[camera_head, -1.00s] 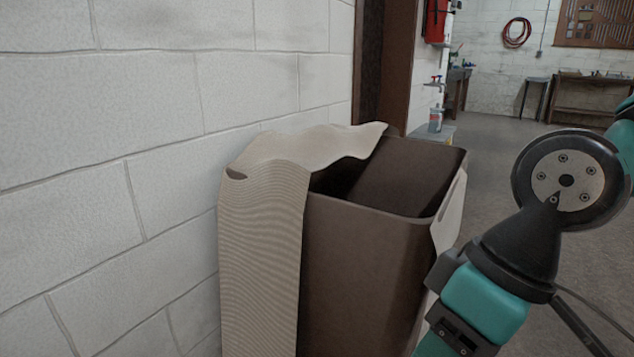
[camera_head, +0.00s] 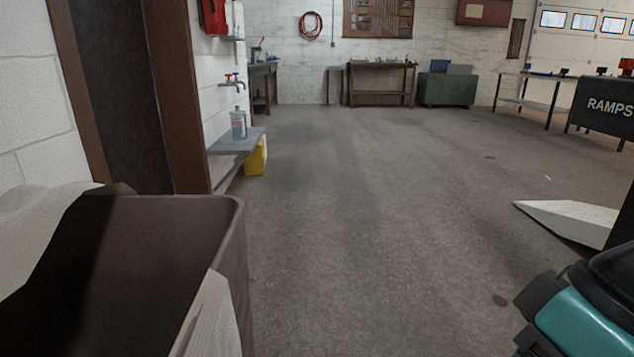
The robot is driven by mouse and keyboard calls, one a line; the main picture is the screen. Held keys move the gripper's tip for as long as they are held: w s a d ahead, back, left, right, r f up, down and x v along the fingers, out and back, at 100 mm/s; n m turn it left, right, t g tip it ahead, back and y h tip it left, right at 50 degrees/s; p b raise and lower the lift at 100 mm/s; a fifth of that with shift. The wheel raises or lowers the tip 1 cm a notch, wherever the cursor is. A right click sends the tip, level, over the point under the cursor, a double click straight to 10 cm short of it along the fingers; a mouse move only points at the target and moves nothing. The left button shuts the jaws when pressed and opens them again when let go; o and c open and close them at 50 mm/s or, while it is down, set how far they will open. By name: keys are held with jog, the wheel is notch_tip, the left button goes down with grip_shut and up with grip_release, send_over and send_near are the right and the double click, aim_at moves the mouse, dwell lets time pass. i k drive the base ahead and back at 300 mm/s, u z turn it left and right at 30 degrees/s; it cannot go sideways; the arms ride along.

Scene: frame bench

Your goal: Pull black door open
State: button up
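A dark, nearly black door panel (camera_head: 122,95) stands at the left, set in a brown frame (camera_head: 178,95) in the white block wall. Its lower part is hidden behind the bin, and no handle shows. Part of my teal and black arm is at the lower right corner. My gripper's fingers are not in view.
A brown bin (camera_head: 150,270) with pale cloth (camera_head: 50,215) over its rim stands at the lower left, in front of the door. A low grey shelf (camera_head: 236,142) with a bottle (camera_head: 238,124) lies past the frame. A white ramp (camera_head: 570,220) is at the right. The middle floor is clear.

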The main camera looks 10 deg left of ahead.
aim_at(111, 41)
jog(key=z, duration=0.3)
jog(key=i, duration=1.55)
jog(key=u, duration=0.35)
jog(key=i, duration=1)
jog(key=u, duration=1.35)
jog(key=i, duration=0.8)
jog(key=u, duration=0.8)
jog(key=k, duration=0.6)
jog(key=z, duration=0.6)
jog(key=i, duration=1.55)
jog(key=u, duration=0.65)
jog(key=i, duration=0.6)
jog(key=u, duration=0.5)
